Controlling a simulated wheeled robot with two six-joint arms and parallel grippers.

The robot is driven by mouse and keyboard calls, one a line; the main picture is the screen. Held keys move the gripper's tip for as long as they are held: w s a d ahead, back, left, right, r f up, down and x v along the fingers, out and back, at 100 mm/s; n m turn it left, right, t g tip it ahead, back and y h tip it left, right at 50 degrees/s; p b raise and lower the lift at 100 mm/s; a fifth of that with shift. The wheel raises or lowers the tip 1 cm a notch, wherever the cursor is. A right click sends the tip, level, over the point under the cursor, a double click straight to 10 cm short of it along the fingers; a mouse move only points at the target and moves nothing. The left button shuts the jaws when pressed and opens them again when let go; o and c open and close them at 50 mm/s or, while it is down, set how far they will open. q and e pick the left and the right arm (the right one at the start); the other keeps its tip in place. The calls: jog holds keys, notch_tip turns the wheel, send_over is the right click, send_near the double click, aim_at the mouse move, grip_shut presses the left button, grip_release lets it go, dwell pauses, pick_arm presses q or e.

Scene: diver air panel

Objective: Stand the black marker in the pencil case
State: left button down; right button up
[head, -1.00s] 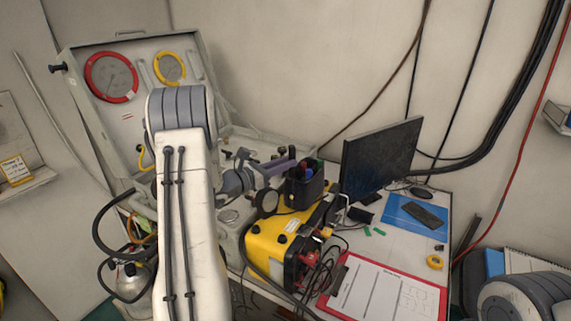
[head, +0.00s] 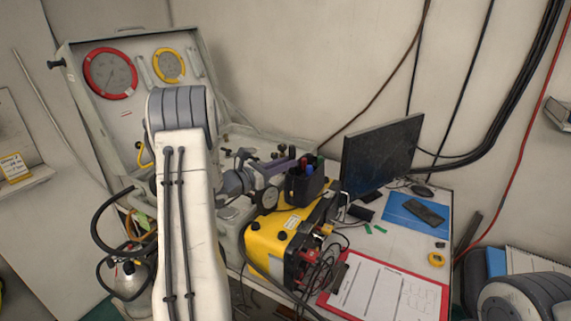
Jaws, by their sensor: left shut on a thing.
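The pencil case (head: 304,190) is a black open-topped box standing on the yellow unit, with a red and a blue pen showing at its top. My left gripper (head: 286,160) is shut on a small dark thing (head: 291,152), which looks like the black marker, just left of and above the case's rim. Only a short piece of it shows, and its tilt is hard to tell. My left arm hides part of the panel case. My right gripper is out of view; only part of my right arm shows at the lower right.
The yellow unit (head: 268,246) has loose cables at its front. A monitor (head: 380,155) stands close to the right. A red clipboard (head: 385,293), a blue folder (head: 401,208) and yellow tape (head: 436,259) lie on the table. The open panel case (head: 90,110) stands behind on the left.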

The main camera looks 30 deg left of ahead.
pick_arm(q)
jog(key=shift+f+b, duration=0.45)
jog(key=shift+b, duration=0.1)
dwell(0.5)
jog(key=c, duration=0.7)
grip_release()
jog(key=shift+r, duration=0.2)
notch_tip(320, 180, up, 9)
jog(key=p, duration=0.5)
jog(key=shift+f, duration=0.1)
dwell(0.6)
